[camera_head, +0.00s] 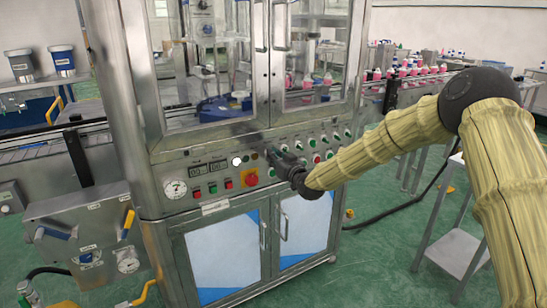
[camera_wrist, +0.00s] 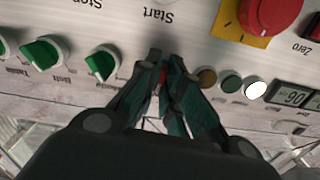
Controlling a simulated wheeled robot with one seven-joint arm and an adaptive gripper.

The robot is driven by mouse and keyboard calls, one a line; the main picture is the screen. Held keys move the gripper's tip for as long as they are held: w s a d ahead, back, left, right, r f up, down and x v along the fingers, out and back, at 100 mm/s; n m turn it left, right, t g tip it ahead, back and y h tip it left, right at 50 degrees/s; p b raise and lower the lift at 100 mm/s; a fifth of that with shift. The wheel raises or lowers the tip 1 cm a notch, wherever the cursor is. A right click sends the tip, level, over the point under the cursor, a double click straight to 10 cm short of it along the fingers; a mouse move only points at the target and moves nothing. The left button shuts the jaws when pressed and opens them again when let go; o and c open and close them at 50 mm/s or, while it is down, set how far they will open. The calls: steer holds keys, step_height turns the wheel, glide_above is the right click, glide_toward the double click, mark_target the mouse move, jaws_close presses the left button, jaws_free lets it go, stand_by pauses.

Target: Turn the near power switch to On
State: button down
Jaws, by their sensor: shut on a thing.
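My gripper (camera_wrist: 168,62) is at the front control panel of the machine, and it also shows in the head view (camera_head: 272,153). In the wrist view, which looks upside down, its two dark fingers are closed together against the panel. A small control, which I take to be the near power switch (camera_wrist: 163,76), is between them; only a red sliver shows. Its label and its turned position are hidden by the fingers. In the head view the fingers cover that part of the panel.
Several green knobs (camera_wrist: 102,62) sit beside my gripper in the wrist view. A red emergency button (camera_wrist: 268,14) on a yellow plate and a white lamp (camera_wrist: 255,88) are on its other side. Glass doors (camera_head: 215,60) rise above the panel.

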steer(key=m, duration=0.4)
steer(key=shift+m, duration=0.4)
stand_by(0.4)
steer(key=c, duration=1.6)
jaws_free()
steer(key=shift+d, duration=0.1)
steer(key=v, duration=1.2)
steer(key=shift+f, duration=0.1)
